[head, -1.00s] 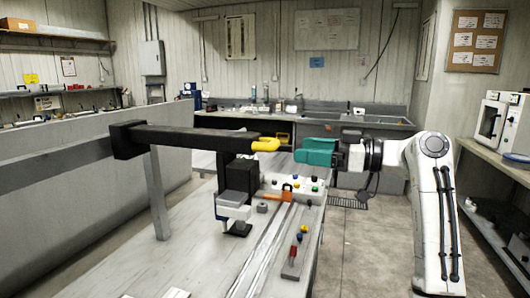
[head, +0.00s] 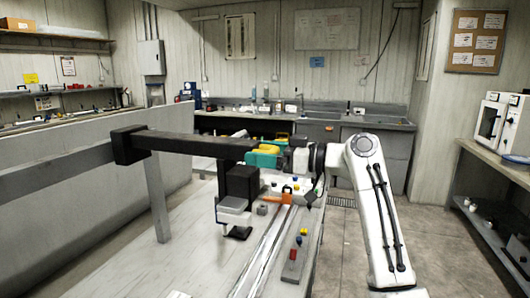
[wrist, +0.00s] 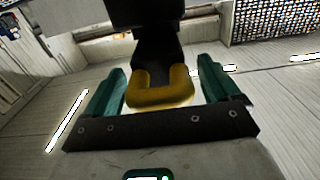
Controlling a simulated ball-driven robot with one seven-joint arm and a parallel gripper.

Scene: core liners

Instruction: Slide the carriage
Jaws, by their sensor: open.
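The carriage (head: 242,185) is a black block with a white-and-blue lower part, hanging from a dark horizontal beam (head: 190,143) over the bench. A yellow handle (head: 268,150) sits at the beam's right end. In the wrist view the handle (wrist: 163,91) is a U-shaped yellow loop on a black mount. My gripper (head: 262,157), with green fingers, is at the handle. In the wrist view my gripper (wrist: 165,90) is open, with one finger on each side of the handle and visible gaps between. The head view partly hides the handle behind the fingers.
The bench (head: 145,255) under the beam carries metal rails (head: 262,245), an orange piece (head: 285,198) and a small block with coloured knobs (head: 294,262). A grey wall-like counter (head: 90,180) stands at left. Floor is clear at right.

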